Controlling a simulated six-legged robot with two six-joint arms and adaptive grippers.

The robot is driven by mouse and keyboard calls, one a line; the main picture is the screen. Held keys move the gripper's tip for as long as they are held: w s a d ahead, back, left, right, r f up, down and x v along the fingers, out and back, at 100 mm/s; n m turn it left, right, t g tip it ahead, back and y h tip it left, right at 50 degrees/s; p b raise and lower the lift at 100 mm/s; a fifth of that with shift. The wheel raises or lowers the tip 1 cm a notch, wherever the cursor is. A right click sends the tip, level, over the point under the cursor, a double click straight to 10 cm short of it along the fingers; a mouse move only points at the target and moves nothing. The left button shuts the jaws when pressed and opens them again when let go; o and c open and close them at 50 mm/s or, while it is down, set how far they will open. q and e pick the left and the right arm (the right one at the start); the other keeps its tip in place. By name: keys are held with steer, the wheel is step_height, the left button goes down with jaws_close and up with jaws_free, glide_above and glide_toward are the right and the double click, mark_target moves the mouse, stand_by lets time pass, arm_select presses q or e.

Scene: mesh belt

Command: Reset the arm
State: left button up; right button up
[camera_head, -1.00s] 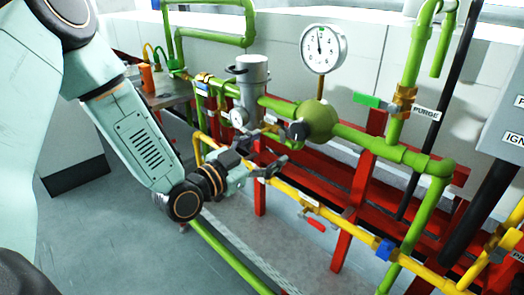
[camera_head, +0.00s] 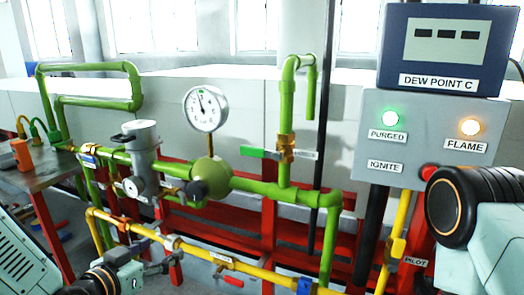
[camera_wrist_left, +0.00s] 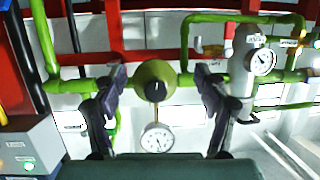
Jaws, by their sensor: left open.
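My left gripper (camera_head: 152,262) is at the lower left of the head view, in front of the yellow pipe, with the arm's pale green link in the bottom left corner. Its dark fingers also show in the left wrist view (camera_wrist_left: 163,90), spread apart with nothing between them. In that view the round olive-green valve body (camera_wrist_left: 155,78) appears beyond the gap, with the dial gauge (camera_wrist_left: 157,138) below it, upside down. Part of my right arm (camera_head: 470,215) is at the right edge of the head view. My right gripper is outside the frames.
Green pipes (camera_head: 270,188) and a yellow pipe (camera_head: 200,255) run across a red frame (camera_head: 268,225). The gauge (camera_head: 206,108) stands above them. A grey control box (camera_head: 385,150) with lit green and orange lamps is at right. A table (camera_head: 38,178) is at left.

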arm_select(q)
steer(key=s+d+f+n+g+y, duration=0.1)
steer(key=s+f+n+g+y, duration=0.15)
steer(key=s+f+g, duration=0.8)
steer(key=s+f, duration=0.4)
steer(key=s, duration=0.3)
steer(key=s+f+g+y, duration=0.1)
steer(key=s+f+g, duration=0.1)
steer(key=s+f, duration=0.3)
steer(key=s+f+n+g, duration=0.1)
steer(key=s+f, duration=0.4)
steer(key=s, duration=0.6)
steer(key=shift+d, duration=0.35)
steer(key=shift+y, duration=0.25)
steer(key=shift+c, duration=0.3)
